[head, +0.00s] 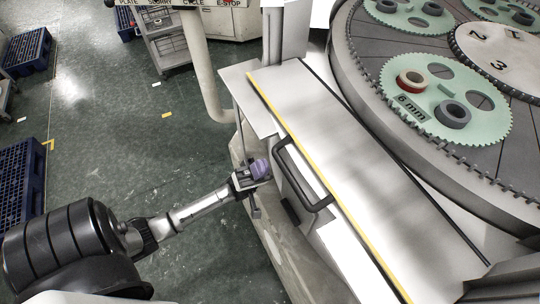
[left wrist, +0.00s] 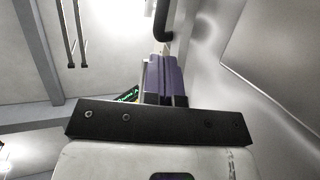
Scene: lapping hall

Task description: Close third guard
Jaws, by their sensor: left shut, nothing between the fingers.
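A long metal guard panel (head: 335,140) with a yellow front edge runs along the near side of the round lapping table. I cannot tell how far it is open. A black bar handle (head: 279,160) is fixed on its front side; a black bar, likely this handle, also shows in the left wrist view (left wrist: 161,20). My left gripper (head: 263,169) has purple fingers, shut and empty, just left of the handle. The purple fingers also show in the left wrist view (left wrist: 163,72), pointing towards the black bar. I cannot tell if they touch it. My right gripper is not in view.
The round lapping table (head: 375,100) holds green toothed carriers (head: 440,122) with rings and a numbered pale disc (head: 498,62). A grey post (head: 273,35) stands at the panel's far end. Blue pallets (head: 22,175) lie at the left. The green floor between is mostly clear.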

